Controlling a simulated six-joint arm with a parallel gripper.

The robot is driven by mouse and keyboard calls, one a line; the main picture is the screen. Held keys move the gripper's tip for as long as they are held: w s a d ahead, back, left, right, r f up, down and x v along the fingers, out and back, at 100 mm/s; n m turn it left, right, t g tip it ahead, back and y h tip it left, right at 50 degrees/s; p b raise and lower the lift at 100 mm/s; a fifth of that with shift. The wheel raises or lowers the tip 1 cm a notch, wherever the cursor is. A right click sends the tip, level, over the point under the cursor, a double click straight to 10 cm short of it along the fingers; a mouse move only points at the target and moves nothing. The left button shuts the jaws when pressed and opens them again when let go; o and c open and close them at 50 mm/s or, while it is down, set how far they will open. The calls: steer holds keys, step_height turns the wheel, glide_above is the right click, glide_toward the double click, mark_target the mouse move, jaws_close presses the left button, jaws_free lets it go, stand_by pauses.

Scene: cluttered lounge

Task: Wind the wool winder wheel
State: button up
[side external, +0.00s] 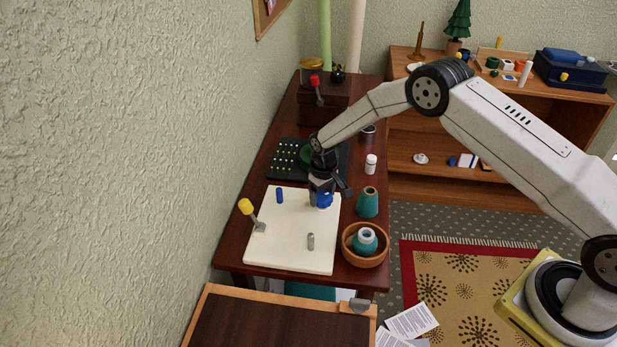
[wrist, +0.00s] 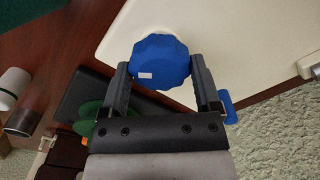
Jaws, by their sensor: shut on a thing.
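A blue wheel with a scalloped rim (wrist: 160,62) sits on the white board; it also shows in the side external view (side external: 325,200), partly behind my gripper. A small white mark is on its face. My gripper (wrist: 160,68) is shut on the blue wheel, one finger at each side of it. In the side external view my gripper (side external: 323,191) is over the back right of the white board (side external: 285,252). A blue peg (side external: 279,195) and a grey peg (side external: 311,241) stand on the board. A lever with a yellow knob (side external: 245,206) is at its left edge.
A teal cone (side external: 367,202) and a brown bowl (side external: 350,257) with a teal spool (side external: 364,241) stand right of the board. A white bottle (side external: 371,164), a dark pegboard (side external: 285,160) and a box with a red-knobbed lever (side external: 316,82) are behind. The wall is close on the left.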

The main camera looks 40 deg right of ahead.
mark_target(323, 195)
steer(key=n, duration=0.6)
steer(key=shift+n, duration=0.3)
stand_by(0.4)
steer(key=o, duration=1.1)
steer(key=shift+r, duration=3.9)
